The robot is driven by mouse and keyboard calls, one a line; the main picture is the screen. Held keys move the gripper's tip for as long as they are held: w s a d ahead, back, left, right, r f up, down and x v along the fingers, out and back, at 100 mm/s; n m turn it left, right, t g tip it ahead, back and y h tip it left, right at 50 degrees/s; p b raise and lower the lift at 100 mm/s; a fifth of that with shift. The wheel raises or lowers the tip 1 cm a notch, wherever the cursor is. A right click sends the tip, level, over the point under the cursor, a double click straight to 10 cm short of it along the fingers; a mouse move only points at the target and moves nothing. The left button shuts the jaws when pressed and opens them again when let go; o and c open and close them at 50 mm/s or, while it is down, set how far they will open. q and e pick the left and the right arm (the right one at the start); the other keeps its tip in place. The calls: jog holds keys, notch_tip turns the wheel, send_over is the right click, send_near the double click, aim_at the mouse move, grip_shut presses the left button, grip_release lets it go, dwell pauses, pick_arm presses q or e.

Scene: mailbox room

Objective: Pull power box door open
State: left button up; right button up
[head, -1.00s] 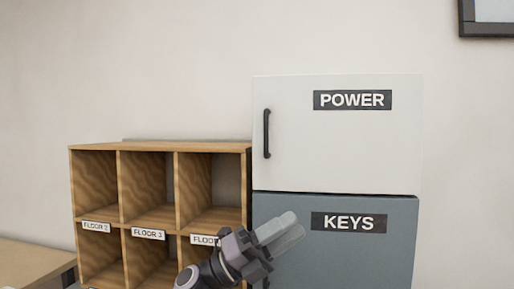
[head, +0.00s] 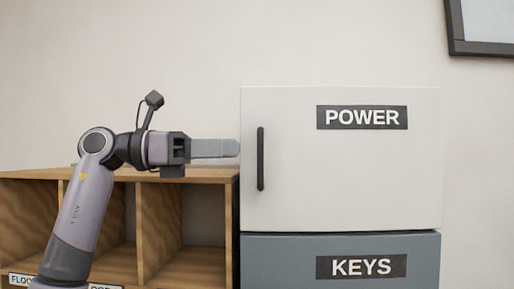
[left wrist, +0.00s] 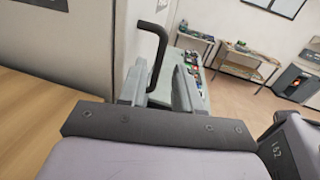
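The white power box door (head: 380,180), labelled POWER, is shut and sits above the grey-blue KEYS box (head: 290,262). Its black vertical bar handle (head: 260,158) is near the door's left edge. The handle also shows in the left wrist view (left wrist: 157,48), ahead of the fingers. My left gripper (head: 236,148) points right at handle height, its tips just left of the handle in the head view. In the left wrist view its two fingers (left wrist: 160,88) are spread with a gap between them. They do not grip the handle. My right gripper is out of view.
A wooden cubby shelf (head: 190,173) stands left of the boxes, below my left forearm. A framed panel (head: 482,48) hangs at the upper right. Cluttered tables (left wrist: 245,72) stand far back in the left wrist view.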

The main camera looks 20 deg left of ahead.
aim_at(253, 144)
pick_arm(q)
jog(key=x, duration=0.1)
jog(key=p+x, duration=0.1)
jog(key=x, duration=0.3)
jog(key=shift+d+r+p, duration=0.1)
jog(key=shift+r+p, duration=0.25)
jog(key=shift+r, duration=0.05)
jog(key=shift+w+d+f, duration=0.1)
jog(key=shift+w+d, duration=0.25)
jog(key=shift+d, duration=0.25)
grip_shut()
